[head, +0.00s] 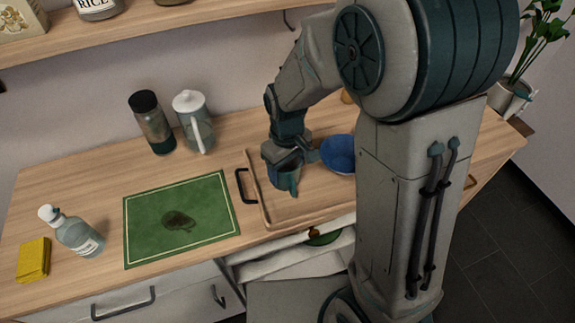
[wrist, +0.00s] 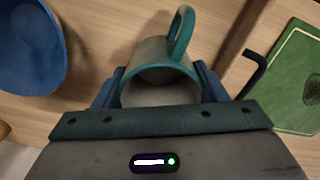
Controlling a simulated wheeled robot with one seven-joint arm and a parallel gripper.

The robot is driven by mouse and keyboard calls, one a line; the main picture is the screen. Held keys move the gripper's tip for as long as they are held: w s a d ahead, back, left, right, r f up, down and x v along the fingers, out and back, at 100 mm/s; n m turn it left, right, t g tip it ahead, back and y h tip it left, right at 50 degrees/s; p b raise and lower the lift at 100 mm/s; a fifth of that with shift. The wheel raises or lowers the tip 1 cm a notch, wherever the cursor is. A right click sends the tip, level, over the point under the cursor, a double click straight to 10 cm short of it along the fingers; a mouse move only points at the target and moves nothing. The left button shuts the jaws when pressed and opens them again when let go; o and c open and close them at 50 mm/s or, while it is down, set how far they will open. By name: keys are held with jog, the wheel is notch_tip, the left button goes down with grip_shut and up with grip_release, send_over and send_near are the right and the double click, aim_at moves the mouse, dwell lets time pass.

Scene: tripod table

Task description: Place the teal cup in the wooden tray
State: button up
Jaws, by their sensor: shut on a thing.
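The teal cup (wrist: 158,85) is grey with a teal rim and a teal handle, and it sits between the jaws of my gripper (wrist: 160,92) in the wrist view. My gripper is shut on it. In the head view the cup (head: 288,180) shows below my gripper (head: 284,160), over the left part of the wooden tray (head: 290,213). The tray has raised edges and a black handle at its left end. I cannot tell whether the cup touches the tray floor. My arm hides the tray's right part.
A blue bowl (head: 338,153) is right of the cup, within the tray area. A green mat (head: 150,225) with a dark mark lies left of the tray. A jar (head: 152,122) and a white-lidded pitcher (head: 194,122) stand behind. A bottle (head: 75,233) and yellow sponge (head: 34,260) are far left.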

jog(key=shift+f, duration=0.2)
jog(key=o, duration=1.1)
notch_tip(320, 180, up, 12)
jog(key=s+d+m+t, duration=0.1)
jog(key=s+d+m, duration=0.1)
jog(key=s+d, duration=0.2)
jog(key=s+d+r+m+t, duration=0.1)
jog(key=s+d+m, duration=0.1)
jog(key=s+d, duration=0.2)
jog(key=s+d+r+m+t, duration=0.1)
jog(key=s+d+m, duration=0.2)
jog(key=s, duration=0.1)
jog(key=shift+d, duration=0.4)
